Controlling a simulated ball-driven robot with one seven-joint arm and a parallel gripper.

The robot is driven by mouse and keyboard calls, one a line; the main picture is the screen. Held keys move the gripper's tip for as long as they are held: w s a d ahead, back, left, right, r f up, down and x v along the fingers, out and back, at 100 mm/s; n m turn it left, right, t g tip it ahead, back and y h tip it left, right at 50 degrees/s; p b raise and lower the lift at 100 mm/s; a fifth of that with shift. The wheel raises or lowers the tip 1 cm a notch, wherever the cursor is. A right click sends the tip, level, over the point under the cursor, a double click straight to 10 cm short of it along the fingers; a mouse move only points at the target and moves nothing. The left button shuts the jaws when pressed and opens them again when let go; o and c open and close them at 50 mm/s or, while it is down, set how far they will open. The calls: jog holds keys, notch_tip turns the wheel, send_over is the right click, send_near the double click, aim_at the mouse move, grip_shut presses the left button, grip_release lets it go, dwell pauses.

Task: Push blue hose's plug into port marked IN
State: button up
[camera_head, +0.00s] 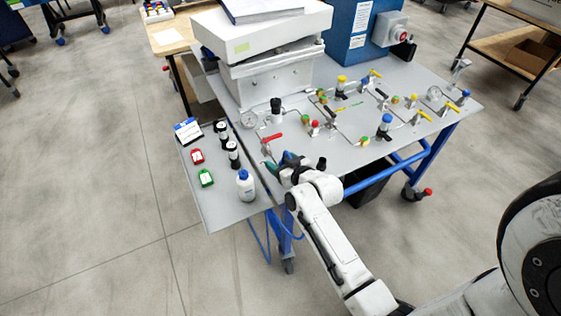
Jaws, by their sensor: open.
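My gripper (279,163) is at the near edge of the grey panel table (350,171), just below a red-handled valve (272,138). It is open. Small blue and teal parts show around its fingers, but I cannot tell whether they are the hose's plug or part of the gripper. A thin blue hose (298,236) hangs in a curve below the table edge, partly behind my arm. Its plug cannot be made out. No marking IN is readable at this size, and the area around the fingertips is partly hidden by my gripper.
A side shelf (215,214) at left holds a white bottle (245,185), black-capped bottles (232,154), and red (197,157) and green (206,178) items. Valves, gauges and pipes crowd the panel. A white analyser box (270,80) and a blue cabinet (347,32) stand behind.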

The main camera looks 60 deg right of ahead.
jog(key=b+v, duration=0.1)
jog(key=v, duration=0.9)
jog(key=shift+s+a+b, duration=0.25)
jog(key=shift+s+b, duration=0.05)
jog(key=shift+s, duration=0.05)
jog(key=s+a+f+n+g+y, duration=0.1)
jog(key=a+f+n+g+y, duration=0.1)
jog(key=a, duration=0.4)
jog(key=s+a+f+n+g+y, duration=0.1)
jog(key=a+f+g+y, duration=0.2)
jog(key=a, duration=0.2)
jog(key=s+a+n+g, duration=0.1)
jog(key=s+a+g, duration=0.5)
jog(key=s, duration=0.3)
jog(key=shift+s, duration=0.4)
jog(key=shift+a, duration=0.1)
